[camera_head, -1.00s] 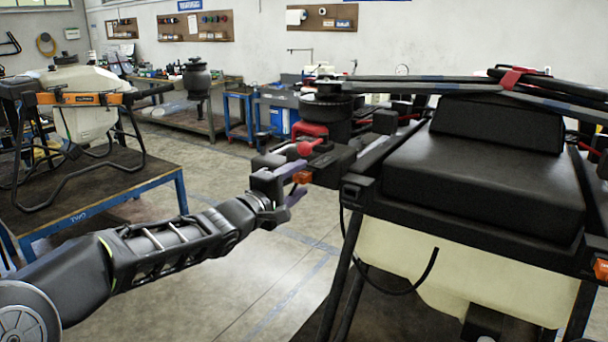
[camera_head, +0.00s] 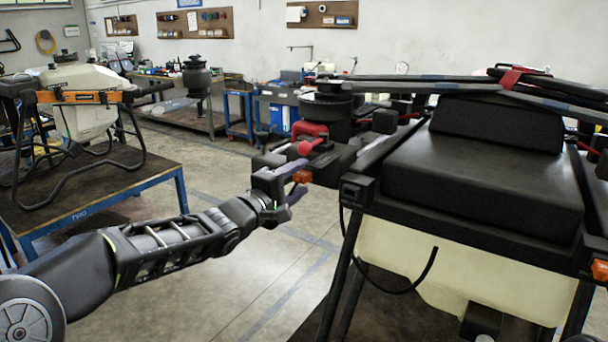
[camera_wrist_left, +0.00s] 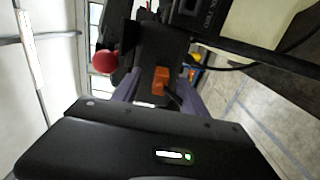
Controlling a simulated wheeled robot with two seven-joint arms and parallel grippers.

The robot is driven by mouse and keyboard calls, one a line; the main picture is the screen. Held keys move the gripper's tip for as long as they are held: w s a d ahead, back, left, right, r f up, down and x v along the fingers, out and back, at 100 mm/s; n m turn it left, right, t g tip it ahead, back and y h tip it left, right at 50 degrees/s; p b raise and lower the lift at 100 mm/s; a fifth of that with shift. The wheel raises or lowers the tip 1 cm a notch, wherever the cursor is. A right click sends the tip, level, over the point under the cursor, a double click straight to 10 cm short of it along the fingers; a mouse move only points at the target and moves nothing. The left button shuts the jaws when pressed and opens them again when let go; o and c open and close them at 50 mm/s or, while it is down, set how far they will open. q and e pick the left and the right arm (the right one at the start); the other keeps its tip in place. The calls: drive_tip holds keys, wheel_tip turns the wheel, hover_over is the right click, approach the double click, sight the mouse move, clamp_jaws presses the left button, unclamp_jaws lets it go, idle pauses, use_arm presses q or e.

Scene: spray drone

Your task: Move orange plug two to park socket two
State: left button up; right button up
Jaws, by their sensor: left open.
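An orange plug (camera_head: 301,176) sits at the end of the drone's black arm part, left of the dark tank cover. It also shows in the left wrist view (camera_wrist_left: 160,82), with a dark cable leading off it. My left gripper (camera_head: 293,180) is open, with its purple fingers one on each side of the plug. In the left wrist view the fingers (camera_wrist_left: 159,92) stand apart from the plug. Which numbered plug this is, and which socket is park socket two, I cannot tell. My right gripper is not in view.
A red ball-shaped knob (camera_wrist_left: 105,62) is close beside the left fingers. A black cable (camera_head: 405,290) hangs below the drone's frame (camera_head: 400,210). Another orange part (camera_head: 600,269) sits at the frame's right. A second drone (camera_head: 85,105) stands on a table at left.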

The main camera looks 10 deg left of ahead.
use_arm(q)
drive_tip(key=shift+p, duration=0.35)
idle(0.6)
clamp_jaws()
idle(0.6)
idle(0.5)
idle(0.5)
drive_tip(key=p+v, duration=0.2)
drive_tip(key=v, duration=0.4)
idle(1.0)
